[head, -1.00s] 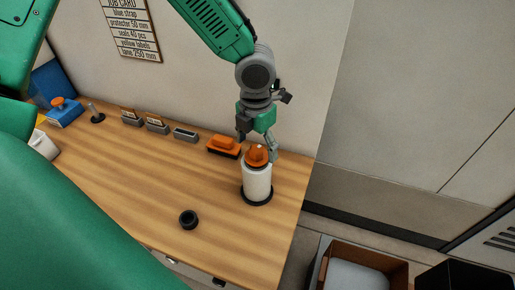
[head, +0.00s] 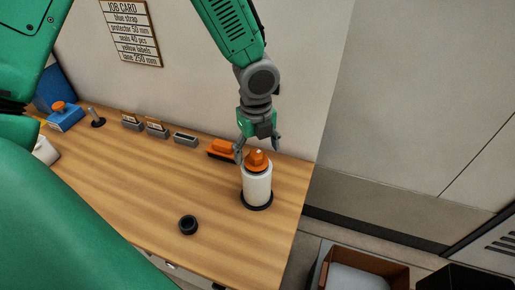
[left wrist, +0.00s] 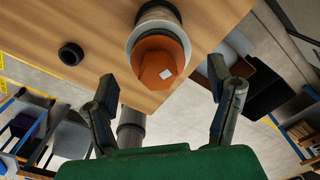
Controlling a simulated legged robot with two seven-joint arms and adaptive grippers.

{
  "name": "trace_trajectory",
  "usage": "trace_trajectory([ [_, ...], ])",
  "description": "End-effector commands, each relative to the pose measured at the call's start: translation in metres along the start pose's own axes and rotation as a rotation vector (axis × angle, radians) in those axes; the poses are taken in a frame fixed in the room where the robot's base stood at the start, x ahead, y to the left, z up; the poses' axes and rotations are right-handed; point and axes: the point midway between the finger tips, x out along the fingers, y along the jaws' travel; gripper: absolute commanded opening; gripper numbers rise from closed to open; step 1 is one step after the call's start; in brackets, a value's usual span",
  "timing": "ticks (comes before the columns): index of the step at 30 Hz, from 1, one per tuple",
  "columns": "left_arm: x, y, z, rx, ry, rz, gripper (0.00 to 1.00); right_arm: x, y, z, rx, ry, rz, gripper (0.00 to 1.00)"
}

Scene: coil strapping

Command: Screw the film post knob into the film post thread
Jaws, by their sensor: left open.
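The orange film post knob (head: 257,160) sits on top of the white film roll (head: 258,184), which stands upright on a black base (head: 258,204) near the table's right end. The knob, with a small white mark, also shows in the left wrist view (left wrist: 158,62). My left gripper (head: 258,150) points down over the knob. It is open, with one finger on each side, and I see no grip on the knob. The film post thread is hidden under the knob, so I cannot tell how far it is engaged. My right gripper is not in view.
An orange-topped block (head: 222,148) lies just behind the roll. A black ring (head: 188,224) lies on the wooden table (head: 150,200). Small grey holders (head: 185,139) stand along the back. An open box (head: 365,268) is on the right, beyond the table edge.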

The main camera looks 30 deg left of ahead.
Motion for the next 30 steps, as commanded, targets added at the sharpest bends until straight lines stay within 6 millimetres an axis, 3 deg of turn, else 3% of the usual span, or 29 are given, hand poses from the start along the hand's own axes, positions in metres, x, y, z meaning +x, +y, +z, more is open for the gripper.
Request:
trace_trajectory([
  [9,-0.0002,0.0,0.0015,-0.662,-0.011,0.0,0.75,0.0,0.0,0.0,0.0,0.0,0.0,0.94],
  [16,-0.0002,0.0002,0.0017,-0.87,-0.012,0.0,0.75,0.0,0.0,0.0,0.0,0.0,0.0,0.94],
  [24,-0.0002,0.0014,0.0019,-1.484,-0.02,-0.001,0.75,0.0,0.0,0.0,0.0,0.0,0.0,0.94],
  [30,-0.0001,0.0017,0.0016,-1.729,-0.021,0.0,0.75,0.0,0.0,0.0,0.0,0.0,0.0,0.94],
])
